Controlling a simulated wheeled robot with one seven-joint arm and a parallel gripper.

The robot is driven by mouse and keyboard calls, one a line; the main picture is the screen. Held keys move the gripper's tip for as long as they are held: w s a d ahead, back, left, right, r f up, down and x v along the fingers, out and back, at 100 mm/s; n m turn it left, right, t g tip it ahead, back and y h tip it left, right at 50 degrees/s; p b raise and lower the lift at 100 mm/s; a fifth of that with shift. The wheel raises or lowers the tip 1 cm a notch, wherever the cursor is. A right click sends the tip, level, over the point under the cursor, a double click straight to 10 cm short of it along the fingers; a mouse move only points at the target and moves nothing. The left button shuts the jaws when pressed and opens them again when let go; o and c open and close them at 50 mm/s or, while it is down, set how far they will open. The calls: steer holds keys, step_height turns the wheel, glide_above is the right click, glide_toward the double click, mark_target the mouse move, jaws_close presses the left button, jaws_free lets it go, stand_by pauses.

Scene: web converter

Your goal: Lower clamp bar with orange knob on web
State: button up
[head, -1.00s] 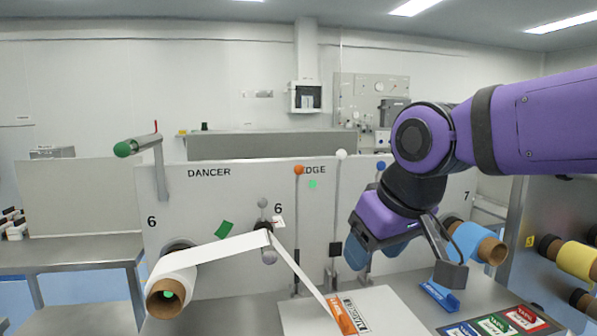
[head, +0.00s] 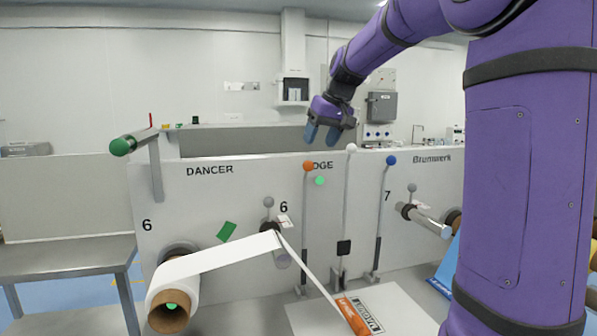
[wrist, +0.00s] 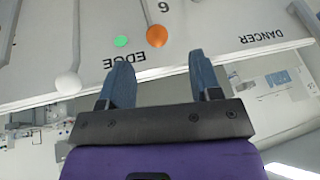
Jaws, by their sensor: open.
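The orange knob (head: 308,166) tops an upright lever rod in front of the machine panel, beside the word EDGE. It also shows in the wrist view (wrist: 157,36), just beyond and between my fingertips. The web (head: 215,256) is a white strip running from the roll over a roller and down to the table. My gripper (head: 322,137) is open and empty, its blue fingers pointing down a little above the orange knob. In the wrist view my gripper (wrist: 163,65) has its two fingers spread apart, not touching the knob.
A white-knob lever (head: 351,148) and a blue-knob lever (head: 391,160) stand to the right of the orange one. A green-ended bar (head: 122,146) sticks out at left. A white board (head: 395,312) lies on the table below. Space above the panel is open.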

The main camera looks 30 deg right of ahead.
mark_target(308, 166)
steer(key=x, duration=0.7)
steer(key=w+x, duration=0.1)
steer(key=x, duration=0.3)
steer(key=shift+d, duration=0.35)
jaws_close()
steer(key=shift+s, duration=0.1)
